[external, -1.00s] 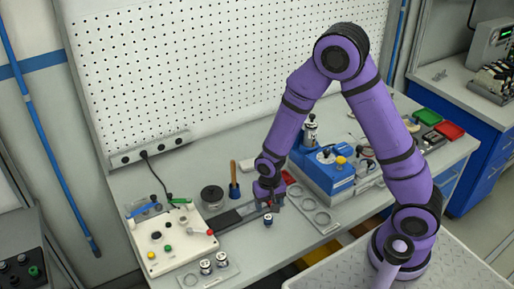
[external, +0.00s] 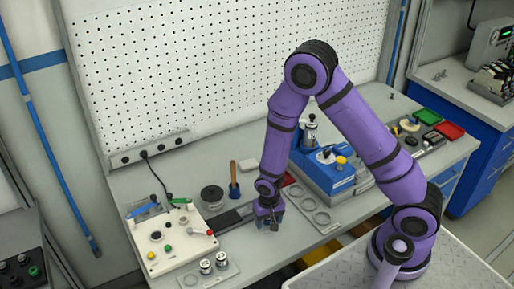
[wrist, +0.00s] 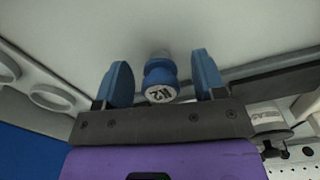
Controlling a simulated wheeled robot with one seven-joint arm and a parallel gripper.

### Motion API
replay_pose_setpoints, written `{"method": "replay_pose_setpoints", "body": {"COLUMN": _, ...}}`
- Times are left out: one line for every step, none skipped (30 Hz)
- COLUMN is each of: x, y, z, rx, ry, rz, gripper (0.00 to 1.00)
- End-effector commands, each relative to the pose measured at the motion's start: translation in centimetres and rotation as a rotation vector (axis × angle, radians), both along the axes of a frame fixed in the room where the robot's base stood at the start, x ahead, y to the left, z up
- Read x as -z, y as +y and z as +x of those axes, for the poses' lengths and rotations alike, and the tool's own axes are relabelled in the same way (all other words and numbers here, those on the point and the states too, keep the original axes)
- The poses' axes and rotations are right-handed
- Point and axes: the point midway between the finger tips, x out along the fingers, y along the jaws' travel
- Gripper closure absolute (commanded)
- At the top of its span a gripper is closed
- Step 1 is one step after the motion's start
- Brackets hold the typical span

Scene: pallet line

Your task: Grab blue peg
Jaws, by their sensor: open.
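The blue peg (wrist: 160,74) shows in the wrist view with a white, dark-marked end face. It lies between the two blue fingers of my gripper (wrist: 162,80), with a gap visible on each side, so it is not clamped. In the external view my gripper (external: 269,222) is low at the table's front, right of the dark strip; the peg is hidden there by the gripper. My gripper is open.
The white control box (external: 170,243) and two small round-topped pieces on a plate (external: 214,268) are to the left. A plate with rings (external: 312,208) is close on the right, with the blue machine (external: 325,173) behind it. A wooden-handled tool (external: 234,180) stands behind.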

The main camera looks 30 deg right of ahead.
Motion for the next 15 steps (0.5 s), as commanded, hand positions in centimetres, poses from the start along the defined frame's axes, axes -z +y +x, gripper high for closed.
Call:
{"method": "replay_pose_setpoints", "body": {"x": -0.01, "y": 0.00, "z": 0.01, "rx": 0.000, "ry": 0.000, "rz": 0.000, "gripper": 0.36}}
{"method": "replay_pose_setpoints", "body": {"x": -0.02, "y": 0.00, "z": 0.00, "rx": 0.000, "ry": 0.000, "rz": 0.000, "gripper": 0.36}}
{"method": "replay_pose_setpoints", "body": {"x": -0.02, "y": 0.00, "z": 0.00, "rx": 0.000, "ry": 0.000, "rz": 0.000, "gripper": 0.36}}
{"method": "replay_pose_setpoints", "body": {"x": -0.02, "y": 0.00, "z": 0.00, "rx": 0.000, "ry": 0.000, "rz": 0.000, "gripper": 0.43}}
{"method": "replay_pose_setpoints", "body": {"x": -0.02, "y": 0.00, "z": 0.00, "rx": 0.000, "ry": 0.000, "rz": 0.000, "gripper": 0.50}}
{"method": "replay_pose_setpoints", "body": {"x": -0.02, "y": 0.00, "z": 0.00, "rx": 0.000, "ry": 0.000, "rz": 0.000, "gripper": 0.59}}
{"method": "replay_pose_setpoints", "body": {"x": -0.02, "y": 0.00, "z": 0.00, "rx": 0.000, "ry": 0.000, "rz": 0.000, "gripper": 0.66}}
{"method": "replay_pose_setpoints", "body": {"x": -0.02, "y": -0.01, "z": 0.00, "rx": 0.000, "ry": 0.000, "rz": 0.000, "gripper": 0.73}}
{"method": "replay_pose_setpoints", "body": {"x": -0.02, "y": -0.01, "z": 0.00, "rx": 0.000, "ry": 0.000, "rz": 0.000, "gripper": 0.82}}
{"method": "replay_pose_setpoints", "body": {"x": -0.03, "y": -0.01, "z": 0.00, "rx": 0.000, "ry": 0.000, "rz": 0.000, "gripper": 0.89}}
{"method": "replay_pose_setpoints", "body": {"x": -0.03, "y": -0.01, "z": 0.00, "rx": 0.000, "ry": 0.000, "rz": 0.000, "gripper": 0.90}}
{"method": "replay_pose_setpoints", "body": {"x": -0.03, "y": -0.01, "z": 0.00, "rx": 0.000, "ry": 0.000, "rz": 0.000, "gripper": 0.90}}
{"method": "replay_pose_setpoints", "body": {"x": -0.03, "y": -0.01, "z": 0.00, "rx": 0.000, "ry": 0.000, "rz": 0.000, "gripper": 0.90}}
{"method": "replay_pose_setpoints", "body": {"x": -0.03, "y": -0.01, "z": 0.00, "rx": 0.000, "ry": 0.000, "rz": 0.000, "gripper": 0.90}}
{"method": "replay_pose_setpoints", "body": {"x": -0.03, "y": -0.01, "z": -0.01, "rx": 0.000, "ry": 0.000, "rz": 0.000, "gripper": 0.90}}
